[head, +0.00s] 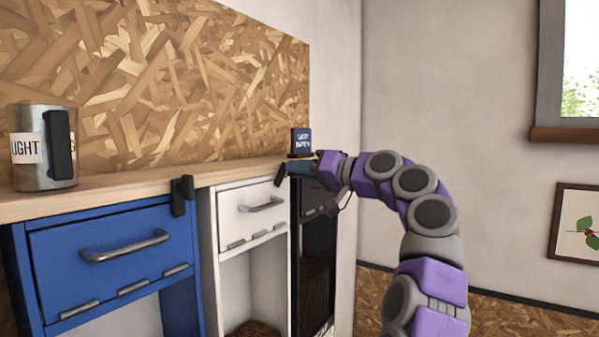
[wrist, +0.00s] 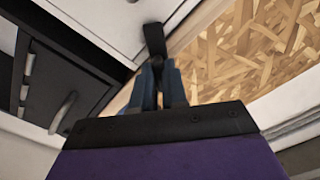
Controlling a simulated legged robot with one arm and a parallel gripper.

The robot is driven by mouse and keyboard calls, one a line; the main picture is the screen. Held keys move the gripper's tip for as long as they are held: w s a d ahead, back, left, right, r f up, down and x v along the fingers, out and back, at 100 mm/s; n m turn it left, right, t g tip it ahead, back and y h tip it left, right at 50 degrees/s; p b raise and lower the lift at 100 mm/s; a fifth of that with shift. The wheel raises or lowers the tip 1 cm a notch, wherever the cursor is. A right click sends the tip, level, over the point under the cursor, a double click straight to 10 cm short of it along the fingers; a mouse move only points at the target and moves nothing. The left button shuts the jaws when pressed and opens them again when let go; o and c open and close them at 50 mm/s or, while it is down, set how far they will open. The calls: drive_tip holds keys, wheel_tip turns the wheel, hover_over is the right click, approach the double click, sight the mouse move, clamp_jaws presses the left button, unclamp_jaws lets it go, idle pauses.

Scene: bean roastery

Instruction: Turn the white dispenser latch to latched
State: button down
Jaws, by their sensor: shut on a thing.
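The white dispenser (head: 248,211) stands between a blue one and a black one under the wooden counter. Its black latch (head: 281,174) sits at the upper right of its front, slightly tilted in the head view. My gripper (head: 292,168) reaches in from the right at the counter edge. In the wrist view my gripper's two blue-grey fingers (wrist: 161,68) are shut on the lower end of the dark latch (wrist: 154,38). The latch's free end sticks out beyond the fingertips, against the white front. The part between the fingers is hidden.
The blue dispenser (head: 115,262) has its own black latch (head: 181,195) at its upper right. The black dispenser (head: 316,245) is partly behind my arm. A metal canister (head: 45,148) and a small dark blue labelled box (head: 300,139) stand on the counter (head: 130,186).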

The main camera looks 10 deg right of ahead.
drive_tip(key=shift+w+f+n, duration=0.1)
drive_tip(key=shift+n, duration=1.7)
drive_tip(key=shift+f+n, duration=0.1)
drive_tip(key=shift+n, duration=1.7)
drive_tip(key=shift+r, duration=0.1)
drive_tip(key=c, duration=1.2)
unclamp_jaws()
drive_tip(key=shift+w+d, duration=0.1)
drive_tip(key=shift+w, duration=0.05)
drive_tip(key=shift+o, duration=0.2)
drive_tip(key=shift+r, duration=0.1)
drive_tip(key=shift+s, duration=0.2)
drive_tip(key=b+v, duration=0.3)
drive_tip(key=v, duration=1.4)
drive_tip(key=shift+d, duration=0.3)
